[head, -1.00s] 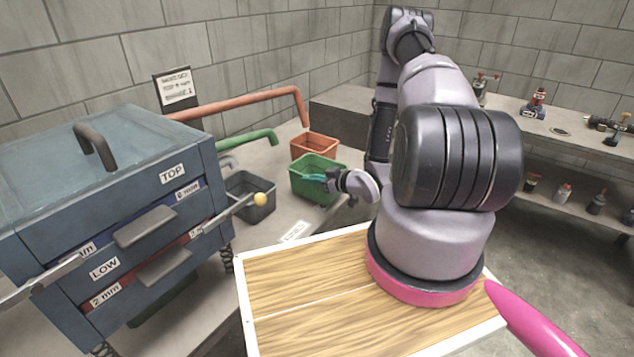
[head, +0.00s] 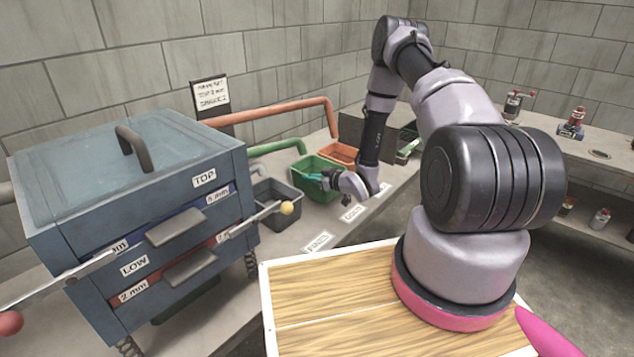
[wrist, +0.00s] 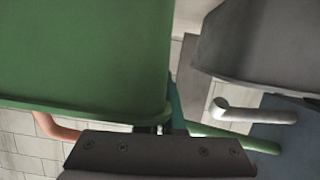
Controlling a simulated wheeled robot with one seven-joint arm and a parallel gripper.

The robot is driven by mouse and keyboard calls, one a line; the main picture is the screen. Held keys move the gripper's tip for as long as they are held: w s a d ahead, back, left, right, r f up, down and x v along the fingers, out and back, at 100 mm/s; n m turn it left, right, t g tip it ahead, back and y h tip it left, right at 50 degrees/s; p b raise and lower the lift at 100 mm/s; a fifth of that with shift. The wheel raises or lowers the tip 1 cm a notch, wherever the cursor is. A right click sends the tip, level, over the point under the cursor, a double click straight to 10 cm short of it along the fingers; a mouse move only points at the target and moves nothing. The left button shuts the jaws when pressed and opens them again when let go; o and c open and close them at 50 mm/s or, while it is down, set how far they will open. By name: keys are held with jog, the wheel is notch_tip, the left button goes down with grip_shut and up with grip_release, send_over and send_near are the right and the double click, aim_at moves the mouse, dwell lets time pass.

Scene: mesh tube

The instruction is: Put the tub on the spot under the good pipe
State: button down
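The green tub (head: 322,192) is on or just above the bench, near the open end of the green pipe (head: 283,146). It fills the upper left of the wrist view (wrist: 85,50). My gripper (head: 313,177) has its teal fingers at the tub's rim and appears shut on it. In the wrist view one teal finger (wrist: 176,105) shows beside the tub wall; the other is hidden. I cannot tell whether the tub touches the bench. A bench label (head: 352,213) in front of the green tub seems to read GOOD.
The grey tub (head: 268,215) stands left, below a grey pipe (head: 257,168). The orange tub (head: 343,151) stands behind, below the orange pipe (head: 275,112). A blue drawer cabinet (head: 100,180) with a yellow-balled rod (head: 287,208) is at left. A wooden board (head: 330,285) lies in front.

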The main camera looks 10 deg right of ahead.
aim_at(302, 182)
jog(key=w+a, duration=0.2)
jog(key=shift+w, duration=0.3)
jog(key=shift+w+f, duration=0.15)
jog(key=shift+f, duration=0.85)
jog(key=c, duration=1)
grip_release()
jog(key=shift+o, duration=0.2)
